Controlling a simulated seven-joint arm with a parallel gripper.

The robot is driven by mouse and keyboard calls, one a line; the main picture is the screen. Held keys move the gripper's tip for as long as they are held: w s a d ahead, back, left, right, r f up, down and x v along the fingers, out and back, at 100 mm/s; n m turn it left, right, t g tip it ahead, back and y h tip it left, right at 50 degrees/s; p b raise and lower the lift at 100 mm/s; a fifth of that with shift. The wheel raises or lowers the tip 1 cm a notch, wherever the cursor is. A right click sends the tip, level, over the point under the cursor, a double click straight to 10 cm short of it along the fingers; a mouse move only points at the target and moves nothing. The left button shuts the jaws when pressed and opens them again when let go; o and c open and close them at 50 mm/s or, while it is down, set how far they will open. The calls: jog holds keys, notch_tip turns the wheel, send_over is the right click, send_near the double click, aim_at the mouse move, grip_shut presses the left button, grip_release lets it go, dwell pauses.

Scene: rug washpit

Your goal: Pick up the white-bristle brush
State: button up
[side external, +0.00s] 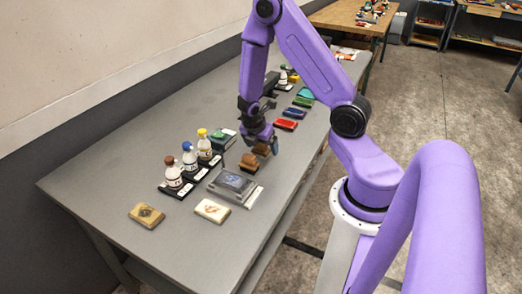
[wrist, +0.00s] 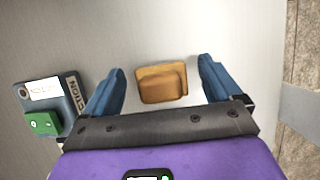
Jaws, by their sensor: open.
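A tan wooden block-shaped brush (wrist: 160,84) with a raised, darker grip lies on the grey table between my fingers in the wrist view. In the side view this brown brush (side external: 249,163) sits just below my gripper, partly hidden by the fingers. Its bristles face away from the wrist view, so I cannot confirm their colour. My gripper (side external: 260,142) is open, pointing down above the brush. In the wrist view its blue fingers (wrist: 161,70) stand on either side of the brush, with a gap on both sides.
A dark box with a green block (wrist: 42,123) is left of my gripper in the wrist view. In the side view, several bottles (side external: 189,160), a grey tray (side external: 235,186) and two decorated blocks (side external: 212,211) are nearer the camera. Red and green blocks (side external: 285,124) lie beyond.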

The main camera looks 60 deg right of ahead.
jog(key=shift+d+f, duration=0.15)
jog(key=shift+f, duration=0.15)
jog(key=c, duration=1.2)
jog(key=shift+o, duration=0.2)
jog(key=shift+r, duration=5)
jog(key=shift+o, duration=1.1)
jog(key=shift+c, duration=0.4)
